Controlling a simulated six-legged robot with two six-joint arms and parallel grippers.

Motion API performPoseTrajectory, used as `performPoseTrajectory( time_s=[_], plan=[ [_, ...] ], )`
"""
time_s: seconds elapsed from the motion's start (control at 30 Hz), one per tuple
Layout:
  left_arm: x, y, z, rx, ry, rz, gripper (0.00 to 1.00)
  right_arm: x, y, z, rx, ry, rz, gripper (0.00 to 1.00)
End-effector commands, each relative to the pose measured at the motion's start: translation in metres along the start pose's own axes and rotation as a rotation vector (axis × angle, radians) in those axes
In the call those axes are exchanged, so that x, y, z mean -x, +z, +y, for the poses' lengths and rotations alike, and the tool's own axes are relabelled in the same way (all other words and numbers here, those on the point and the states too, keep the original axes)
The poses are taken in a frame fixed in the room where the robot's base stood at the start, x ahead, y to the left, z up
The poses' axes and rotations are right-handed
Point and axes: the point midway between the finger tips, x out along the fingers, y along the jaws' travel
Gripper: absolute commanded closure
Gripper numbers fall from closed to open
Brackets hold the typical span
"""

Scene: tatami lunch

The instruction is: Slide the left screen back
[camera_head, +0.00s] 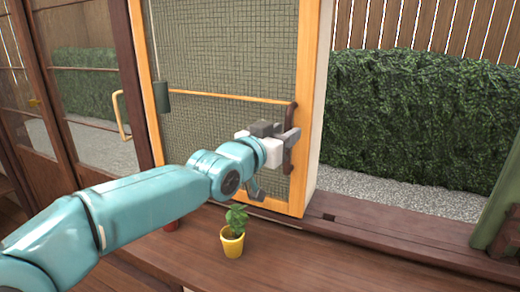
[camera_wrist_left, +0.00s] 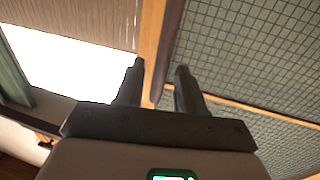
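The left screen (camera_head: 225,50) is a mesh panel in an orange wooden frame, with a dark upright handle (camera_head: 289,160) on its right stile. It fills the right side of the left wrist view (camera_wrist_left: 255,45). My left gripper (camera_head: 290,138) is at this handle, and its fingers hide part of it. In the left wrist view, my left gripper (camera_wrist_left: 159,68) has its two dark fingers apart, with the dark handle bar (camera_wrist_left: 170,35) and orange stile seen between them. Contact cannot be told. My right gripper is not in view.
A yellow pot with a green plant (camera_head: 232,238) stands on the wooden floor below my left arm. Right of the screen is an opening onto gravel (camera_head: 400,193) and a hedge (camera_head: 410,115). A green post (camera_head: 495,215) stands at far right. Glazed wooden doors (camera_head: 85,75) are at left.

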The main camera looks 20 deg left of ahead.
Motion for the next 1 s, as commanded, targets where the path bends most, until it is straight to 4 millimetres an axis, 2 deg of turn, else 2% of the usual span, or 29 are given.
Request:
performPoseTrajectory(
  time_s=[0.1, 0.3, 0.5, 0.7, 1.0],
  plan=[
    [0.032, 0.001, 0.0, 0.001, -0.001, 0.004, 0.62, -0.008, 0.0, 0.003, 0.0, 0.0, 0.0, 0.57],
    [0.086, 0.001, 0.001, 0.001, -0.001, 0.002, 0.62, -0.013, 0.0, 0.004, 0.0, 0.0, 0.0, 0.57],
    [0.124, -0.001, 0.001, 0.001, -0.001, 0.001, 0.62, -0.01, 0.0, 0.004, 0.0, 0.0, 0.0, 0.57],
    [0.139, 0.0, 0.001, 0.002, 0.0, -0.001, 0.62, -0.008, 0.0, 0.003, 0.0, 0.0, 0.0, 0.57],
    [0.14, 0.001, 0.002, 0.001, 0.001, -0.001, 0.62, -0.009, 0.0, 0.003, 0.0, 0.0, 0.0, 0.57]
  ],
)
